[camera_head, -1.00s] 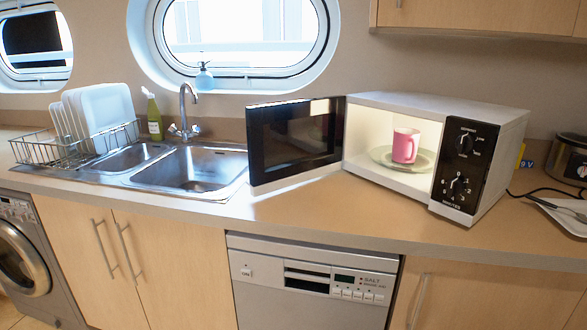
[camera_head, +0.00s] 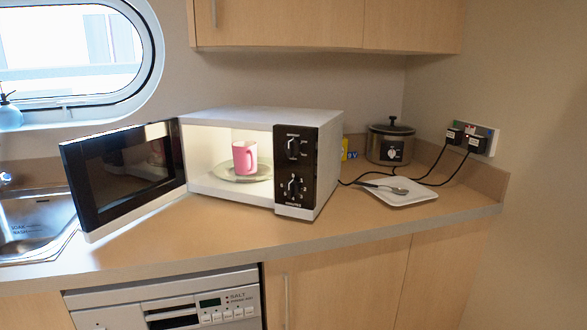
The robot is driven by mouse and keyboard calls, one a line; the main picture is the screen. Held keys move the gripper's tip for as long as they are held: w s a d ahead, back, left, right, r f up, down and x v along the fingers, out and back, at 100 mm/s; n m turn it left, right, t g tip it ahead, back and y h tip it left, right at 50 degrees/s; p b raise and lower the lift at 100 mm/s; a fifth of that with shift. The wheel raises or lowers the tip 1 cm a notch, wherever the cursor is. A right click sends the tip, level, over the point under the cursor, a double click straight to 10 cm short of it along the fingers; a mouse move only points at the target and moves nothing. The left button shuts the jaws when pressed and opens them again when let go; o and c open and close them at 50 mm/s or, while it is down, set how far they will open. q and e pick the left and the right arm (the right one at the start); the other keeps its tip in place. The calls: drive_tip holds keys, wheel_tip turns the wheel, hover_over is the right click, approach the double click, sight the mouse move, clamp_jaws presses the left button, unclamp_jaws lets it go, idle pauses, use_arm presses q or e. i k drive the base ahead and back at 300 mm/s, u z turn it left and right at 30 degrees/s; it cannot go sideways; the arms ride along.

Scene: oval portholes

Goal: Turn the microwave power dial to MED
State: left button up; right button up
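The white microwave (camera_head: 262,116) stands on the counter in the middle of the head view. Its door (camera_head: 125,175) is open and swung out to the left. A pink mug (camera_head: 245,157) sits on the turntable plate (camera_head: 230,172) inside. The black control panel (camera_head: 295,170) on the right of its front has two dials. The upper dial (camera_head: 293,146) is likely the power dial; its setting is too small to read. The lower dial (camera_head: 294,187) has numbers around it and a label below. Neither of my grippers shows in the view.
A slow cooker (camera_head: 390,142) and a white tray with a spoon (camera_head: 400,191) are right of the microwave. Black cables run to wall plugs (camera_head: 470,139). Cupboards (camera_head: 330,22) hang above. The sink (camera_head: 35,225) is at left. The counter front (camera_head: 215,222) is clear.

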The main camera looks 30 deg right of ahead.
sight(292, 148)
drive_tip(key=u, duration=0.9)
drive_tip(key=i, duration=1.05)
drive_tip(key=z, duration=1.5)
